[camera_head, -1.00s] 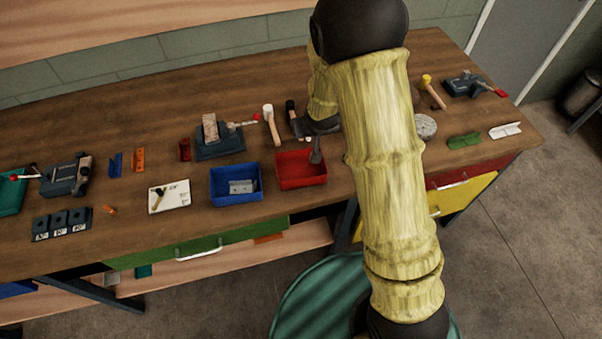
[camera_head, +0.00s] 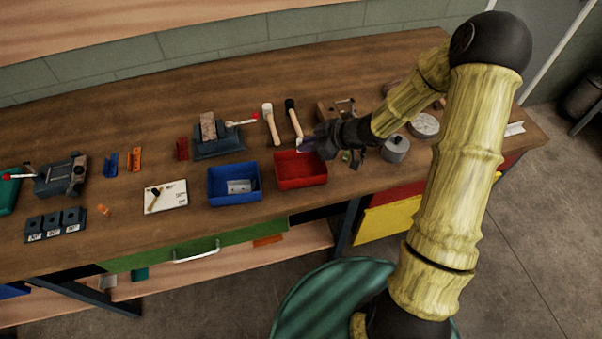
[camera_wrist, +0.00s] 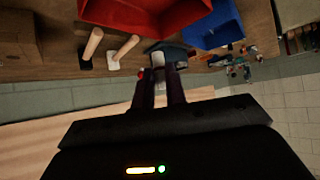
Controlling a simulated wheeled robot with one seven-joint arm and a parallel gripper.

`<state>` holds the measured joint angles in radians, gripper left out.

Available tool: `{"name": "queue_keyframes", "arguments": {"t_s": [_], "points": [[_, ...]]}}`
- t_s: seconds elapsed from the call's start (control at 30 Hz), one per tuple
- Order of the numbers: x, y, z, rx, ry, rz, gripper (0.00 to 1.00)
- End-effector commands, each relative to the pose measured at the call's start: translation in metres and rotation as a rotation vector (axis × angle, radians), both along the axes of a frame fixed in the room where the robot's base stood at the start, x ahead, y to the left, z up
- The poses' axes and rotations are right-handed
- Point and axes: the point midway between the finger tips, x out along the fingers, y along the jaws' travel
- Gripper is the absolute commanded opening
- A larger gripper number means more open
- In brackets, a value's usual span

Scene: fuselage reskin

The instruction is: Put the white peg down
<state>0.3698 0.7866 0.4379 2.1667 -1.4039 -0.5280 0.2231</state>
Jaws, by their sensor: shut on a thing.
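My gripper (camera_head: 311,143) is over the workbench, just behind and above the right part of the red bin in the head view. In the wrist view my gripper (camera_wrist: 166,75) has its two dark fingers close together. A pale piece, the white peg (camera_wrist: 158,59), shows between the fingertips. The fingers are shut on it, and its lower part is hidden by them. In the head view I cannot make the peg out clearly.
The red bin (camera_head: 300,181) and the blue bin (camera_head: 212,187) stand at the bench's front. A white-headed mallet (camera_head: 271,125) and a black-headed mallet (camera_head: 294,122) lie behind. A grey round pot (camera_head: 396,150) is right. Bare wood (camera_head: 110,215) shows at left front.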

Motion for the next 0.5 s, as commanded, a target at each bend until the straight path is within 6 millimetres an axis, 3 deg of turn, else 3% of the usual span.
{"name": "queue_keyframes", "arguments": {"t_s": [0.5], "points": [[-0.0025, -0.0007, -0.0048, 0.015, -0.005, 0.056, 0.0]]}}
